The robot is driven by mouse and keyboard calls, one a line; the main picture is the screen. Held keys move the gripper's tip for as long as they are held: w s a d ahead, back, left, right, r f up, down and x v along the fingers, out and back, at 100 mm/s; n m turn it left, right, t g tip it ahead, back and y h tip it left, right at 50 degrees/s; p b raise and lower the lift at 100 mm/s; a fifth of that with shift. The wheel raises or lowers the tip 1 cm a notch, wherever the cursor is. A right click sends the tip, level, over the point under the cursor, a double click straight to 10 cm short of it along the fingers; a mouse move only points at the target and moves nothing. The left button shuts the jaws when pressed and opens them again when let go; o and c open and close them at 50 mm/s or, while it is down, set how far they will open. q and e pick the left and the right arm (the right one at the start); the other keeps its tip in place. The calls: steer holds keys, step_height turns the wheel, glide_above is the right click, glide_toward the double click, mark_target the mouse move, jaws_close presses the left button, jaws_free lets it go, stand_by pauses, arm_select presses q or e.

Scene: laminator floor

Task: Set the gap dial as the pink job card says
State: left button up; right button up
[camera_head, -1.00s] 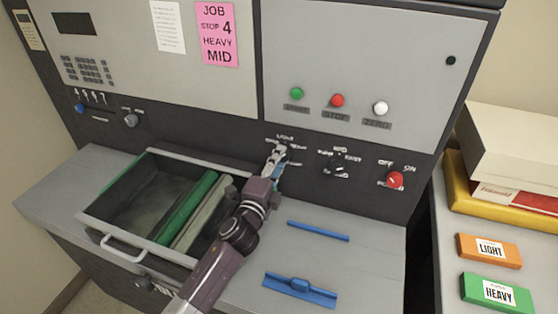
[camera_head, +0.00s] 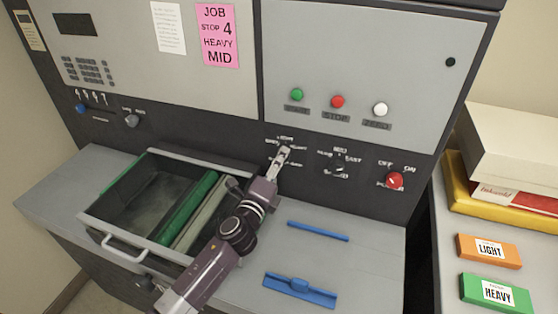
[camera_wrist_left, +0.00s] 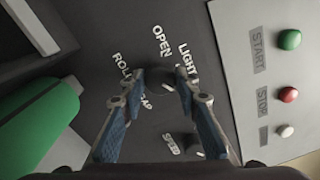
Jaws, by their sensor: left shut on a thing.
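The pink job card (camera_head: 217,36) on the machine's upper panel reads JOB, STOP 4, HEAVY, MID. My left gripper (camera_head: 282,154) is at the front panel, over the gap dial, and hides it in the head view. In the left wrist view its two blue-padded fingers (camera_wrist_left: 162,80) stand either side of the dark gap dial (camera_wrist_left: 168,92) and are shut on it. The labels OPEN, LIGHT and part of ROLL GAP show around it. My right gripper is not in view.
Another dial (camera_head: 340,170) and the red power switch (camera_head: 395,180) are to the right. Green, red and white buttons sit above. An open drawer (camera_head: 125,192) with rollers is at left. Blue parts (camera_head: 300,287) lie on the worktop. LIGHT (camera_head: 489,250) and HEAVY (camera_head: 497,292) boxes are at right.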

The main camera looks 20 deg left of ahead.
arm_select(q)
steer(key=shift+f, duration=0.15)
steer(key=o, duration=1.2)
steer(key=shift+c, duration=0.2)
steer(key=shift+s, duration=0.1)
steer(key=s, duration=1.2)
steer(key=shift+a, duration=0.3)
steer(key=shift+f, duration=0.15)
